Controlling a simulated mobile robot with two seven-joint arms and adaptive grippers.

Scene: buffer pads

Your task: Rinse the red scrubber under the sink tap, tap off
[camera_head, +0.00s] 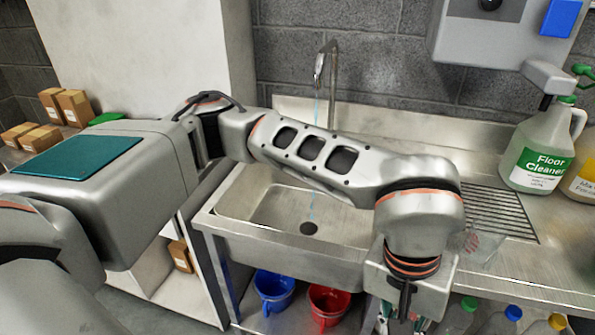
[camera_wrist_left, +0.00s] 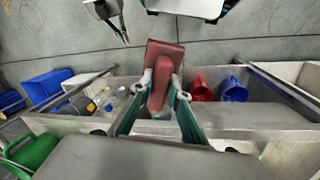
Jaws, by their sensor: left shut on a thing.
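The red scrubber (camera_wrist_left: 163,58) is in the left wrist view, a block-shaped thing between the fingers of my left gripper (camera_wrist_left: 161,87), which is shut on it. In the head view my left arm crosses over the sink basin (camera_head: 262,205), and its wrist points down at the front edge, right of the basin. The scrubber is mostly hidden there. The tap (camera_head: 333,75) stands behind the basin, and a thin blue stream of water (camera_head: 311,212) falls from it towards the drain. My right gripper (camera_wrist_left: 118,30) shows small in the left wrist view; its opening is unclear.
A blue bucket (camera_head: 272,288) and a red bucket (camera_head: 327,305) stand under the sink. Capped bottles (camera_head: 510,318) are under the counter at right. A floor cleaner jug (camera_head: 543,155) stands on the counter beside the ribbed drainboard (camera_head: 500,212). A wall dispenser (camera_head: 500,40) hangs above.

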